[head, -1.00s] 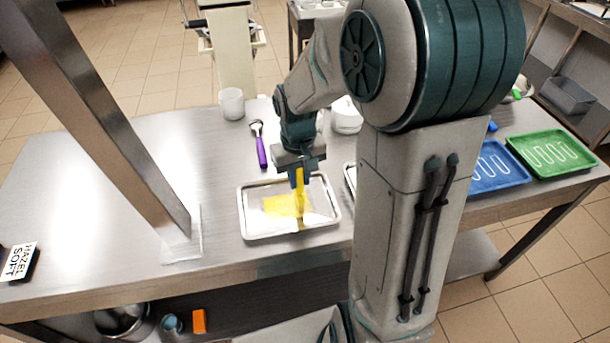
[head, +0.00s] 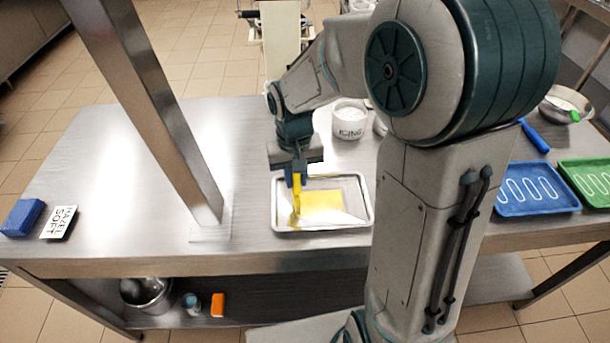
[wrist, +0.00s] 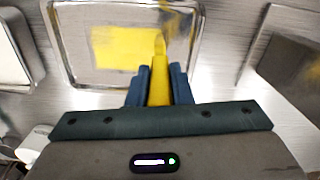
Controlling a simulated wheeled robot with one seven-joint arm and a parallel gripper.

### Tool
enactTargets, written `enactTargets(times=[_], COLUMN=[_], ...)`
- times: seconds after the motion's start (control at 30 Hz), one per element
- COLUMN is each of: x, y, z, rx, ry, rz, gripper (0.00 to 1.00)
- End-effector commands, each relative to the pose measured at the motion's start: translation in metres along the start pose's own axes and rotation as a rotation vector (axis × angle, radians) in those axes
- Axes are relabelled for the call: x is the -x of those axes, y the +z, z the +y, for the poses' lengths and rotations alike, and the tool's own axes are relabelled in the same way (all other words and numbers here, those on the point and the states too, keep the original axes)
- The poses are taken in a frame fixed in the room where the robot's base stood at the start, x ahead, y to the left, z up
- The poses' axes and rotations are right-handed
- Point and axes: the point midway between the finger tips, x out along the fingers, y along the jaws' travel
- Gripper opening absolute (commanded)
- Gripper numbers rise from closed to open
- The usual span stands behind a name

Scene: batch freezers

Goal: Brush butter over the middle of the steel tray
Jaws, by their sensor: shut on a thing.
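The steel tray (head: 356,201) lies flat on the steel table, with a yellow rectangular butter patch (head: 323,206) in its middle. My gripper (head: 296,181) is shut on a yellow brush (head: 297,201), held upright over the tray's left part. The brush's lower end is beside the patch's left edge in the head view; I cannot tell whether it touches the tray. In the wrist view, the brush (wrist: 158,88) stands between my blue fingers, and the butter patch (wrist: 121,47) shows to its left on the tray (wrist: 76,30). The bristles are blurred.
A steel post (head: 150,110) rises left of the tray. An icing tub (head: 349,121) stands behind it. Blue (head: 536,190) and green (head: 590,185) trays lie at the right. A blue block (head: 24,217) and a label card (head: 60,222) lie at the far left. My arm hides part of the table.

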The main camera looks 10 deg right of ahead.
Motion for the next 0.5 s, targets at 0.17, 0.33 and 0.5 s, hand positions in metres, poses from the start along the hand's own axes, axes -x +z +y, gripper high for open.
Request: enactTargets(times=[0.17, 0.33, 0.5], x=[0.028, 0.043, 0.058], y=[0.0, 0.0, 0.0], z=[0.001, 0.002, 0.002], rx=[-0.002, -0.002, -0.003], ry=[0.0, -0.001, 0.0], rz=[0.002, 0.002, 0.001], gripper=[0.0, 0.0, 0.0])
